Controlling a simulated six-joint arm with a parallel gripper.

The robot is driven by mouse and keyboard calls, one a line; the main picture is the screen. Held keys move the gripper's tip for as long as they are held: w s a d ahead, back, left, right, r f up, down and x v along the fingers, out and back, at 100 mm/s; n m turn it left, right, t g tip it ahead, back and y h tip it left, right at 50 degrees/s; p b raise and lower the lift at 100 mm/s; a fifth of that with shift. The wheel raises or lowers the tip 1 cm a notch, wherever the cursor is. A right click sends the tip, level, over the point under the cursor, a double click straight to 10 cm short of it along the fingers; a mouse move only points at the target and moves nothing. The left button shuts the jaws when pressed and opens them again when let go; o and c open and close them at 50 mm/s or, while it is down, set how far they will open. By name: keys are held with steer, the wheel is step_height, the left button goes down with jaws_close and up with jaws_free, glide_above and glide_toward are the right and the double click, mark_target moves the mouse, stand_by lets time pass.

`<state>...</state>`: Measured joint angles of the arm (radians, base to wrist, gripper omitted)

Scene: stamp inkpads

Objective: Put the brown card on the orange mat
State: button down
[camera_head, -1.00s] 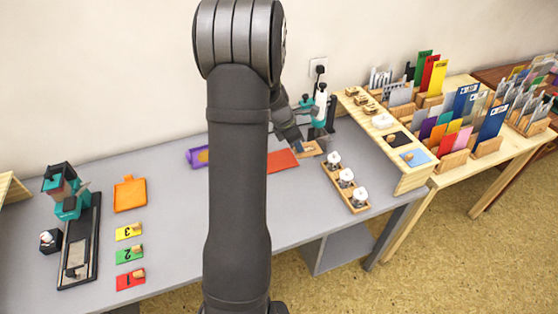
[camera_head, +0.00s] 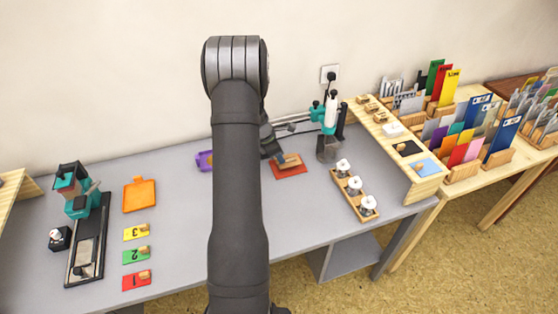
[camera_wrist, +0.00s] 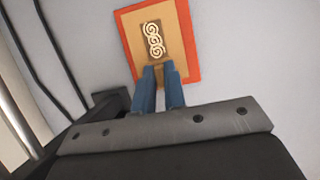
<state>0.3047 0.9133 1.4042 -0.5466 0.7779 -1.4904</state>
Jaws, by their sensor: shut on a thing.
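The brown card (camera_head: 290,161) lies over the orange mat (camera_head: 297,173) on the grey table. In the wrist view the card (camera_wrist: 177,45) shows within the mat's orange border (camera_wrist: 190,62), slightly tilted, with a darker patch of white spirals. My gripper (camera_wrist: 162,68) has its blue fingers close together at the card's near part, shut on it. In the head view my gripper (camera_head: 279,154) is at the card's left side, partly hidden by my arm. I cannot tell whether the card touches the mat.
A teal press (camera_head: 326,118) stands behind and right of the mat. A wooden rack of white-topped stamps (camera_head: 354,188) is to the right. A purple item (camera_head: 204,160) sits left of my arm. An orange board (camera_head: 139,195) lies farther left.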

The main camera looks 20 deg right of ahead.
steer(key=shift+f, duration=1.05)
steer(key=c, duration=1.5)
jaws_free()
steer(key=shift+f, duration=0.1)
steer(key=v, duration=1.2)
